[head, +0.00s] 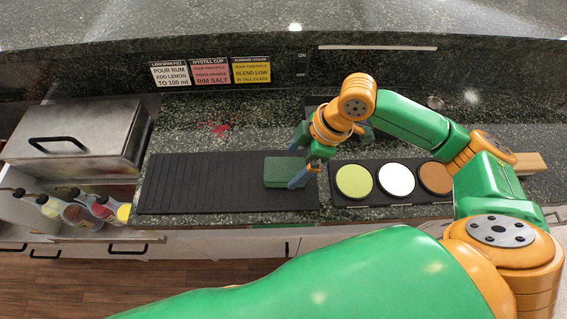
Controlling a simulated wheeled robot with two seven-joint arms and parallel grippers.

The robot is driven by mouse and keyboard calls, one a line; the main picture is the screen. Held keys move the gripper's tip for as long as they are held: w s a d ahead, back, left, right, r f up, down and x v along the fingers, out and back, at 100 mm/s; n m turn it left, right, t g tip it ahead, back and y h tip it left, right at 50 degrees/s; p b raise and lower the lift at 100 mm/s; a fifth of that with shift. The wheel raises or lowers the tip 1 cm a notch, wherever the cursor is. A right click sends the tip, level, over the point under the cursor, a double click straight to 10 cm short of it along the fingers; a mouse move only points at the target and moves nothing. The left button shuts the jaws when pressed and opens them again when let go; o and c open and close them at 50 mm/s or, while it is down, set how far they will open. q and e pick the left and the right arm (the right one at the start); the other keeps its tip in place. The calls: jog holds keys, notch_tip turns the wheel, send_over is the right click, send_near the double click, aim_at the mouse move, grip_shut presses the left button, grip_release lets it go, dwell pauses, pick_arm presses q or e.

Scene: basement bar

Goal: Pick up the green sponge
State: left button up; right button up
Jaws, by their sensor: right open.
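The green sponge (284,171) is a dark green block lying flat at the right end of the black ribbed mat (205,186) on the counter. My right gripper (295,166) is over the sponge's right side, pointing down, with its blue-tipped fingers apart. One finger hides part of the sponge's right edge. I cannot tell whether the fingers touch it. The left gripper does not show.
A black tray with lime (354,181), white (397,180) and orange-brown (436,177) discs lies just right of the sponge. A steel lidded box (75,135) and several bottles (75,210) stand at left. The mat's left part is clear.

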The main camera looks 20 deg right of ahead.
aim_at(288, 169)
jog(key=x, duration=0.3)
jog(key=shift+a+r, duration=0.15)
jog(key=shift+a, duration=0.05)
jog(key=shift+w+f, duration=0.35)
jog(key=shift+s, duration=0.1)
jog(key=shift+s, duration=0.1)
jog(key=shift+f, duration=0.2)
